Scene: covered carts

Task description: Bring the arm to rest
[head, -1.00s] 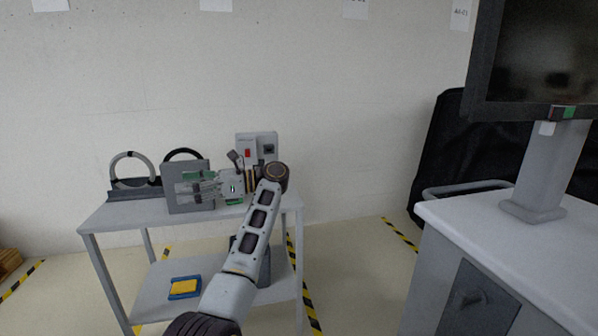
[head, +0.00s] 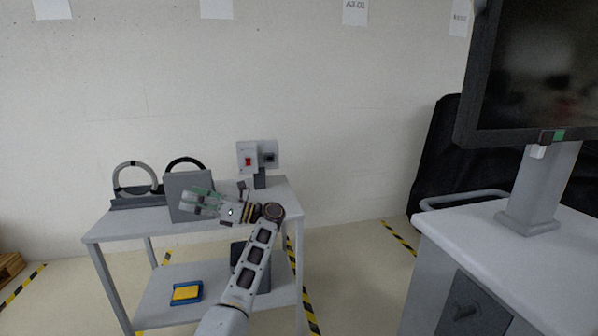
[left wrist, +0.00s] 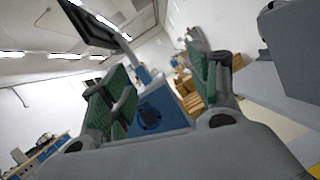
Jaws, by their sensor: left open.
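My left gripper (head: 200,203) is in front of the grey cart (head: 235,205) in the head view, with its fingers pointing left across the face of a grey box (head: 184,188). In the left wrist view its two green-padded fingers (left wrist: 162,90) stand apart with nothing between them. My left arm rises from the bottom of the head view and bends at the wrist. I cannot tell whether the gripper touches the box. My right gripper is not in view.
On the cart are ring-shaped holders (head: 133,180) and a grey switch box with a red button (head: 247,161). A blue and yellow tray (head: 187,292) lies on its lower shelf. At right stands a white cabinet (head: 490,235) with a monitor (head: 530,75). Floor lies between.

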